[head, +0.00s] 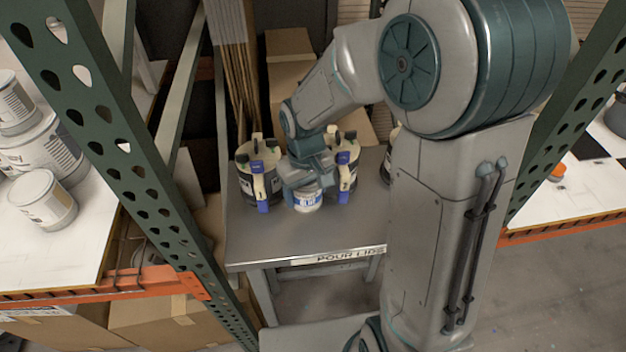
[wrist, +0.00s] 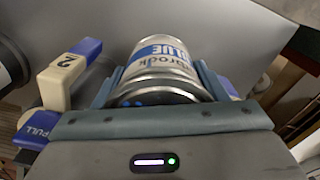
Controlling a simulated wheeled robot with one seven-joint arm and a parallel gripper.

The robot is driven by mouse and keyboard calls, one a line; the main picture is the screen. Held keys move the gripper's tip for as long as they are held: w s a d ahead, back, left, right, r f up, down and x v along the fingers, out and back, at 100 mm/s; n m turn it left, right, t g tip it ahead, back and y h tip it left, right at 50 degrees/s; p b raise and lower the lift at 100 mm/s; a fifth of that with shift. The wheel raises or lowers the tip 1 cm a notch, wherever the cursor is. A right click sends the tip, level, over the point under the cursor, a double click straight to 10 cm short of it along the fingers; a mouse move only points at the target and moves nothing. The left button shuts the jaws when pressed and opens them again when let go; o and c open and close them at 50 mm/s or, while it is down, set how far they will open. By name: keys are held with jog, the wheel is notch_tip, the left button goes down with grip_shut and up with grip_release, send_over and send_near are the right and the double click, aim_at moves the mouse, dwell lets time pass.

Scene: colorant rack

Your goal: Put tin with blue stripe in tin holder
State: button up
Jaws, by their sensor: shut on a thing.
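The tin with the blue stripe (wrist: 163,66) is silver and white with the word BLUE on its label. In the wrist view it is between the two fingers of my gripper (wrist: 156,82), which is shut on it. In the head view the tin (head: 307,199) is under my gripper (head: 306,186), between two dark canisters at the grey bench. I cannot tell whether the tin touches the bench. I cannot make out a tin holder in either view.
The left canister (head: 243,182) and right canister (head: 353,184) have cream and blue handles close to my gripper. A handle marked 2 (wrist: 68,73) is left of the tin. Green rack posts (head: 135,165) flank the bench.

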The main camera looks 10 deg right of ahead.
jog(key=shift+f, duration=3.05)
jog(key=shift+f, duration=0.2)
jog(key=o, duration=1.2)
jog(key=shift+o, duration=0.2)
jog(key=shift+r, duration=0.1)
notch_tip(320, 180, up, 12)
jog(key=shift+r+b, duration=0.1)
jog(key=shift+b, duration=0.45)
jog(key=s+d+r+m+t, duration=0.2)
jog(key=s+d+r, duration=0.1)
jog(key=s, duration=0.3)
jog(key=s+d+r+m+t, duration=0.1)
jog(key=s+d+r+m, duration=0.1)
jog(key=s+d+r, duration=0.2)
jog(key=s+d, duration=0.2)
jog(key=s, duration=0.1)
jog(key=shift+s+d+t, duration=0.15)
jog(key=shift+t, duration=0.25)
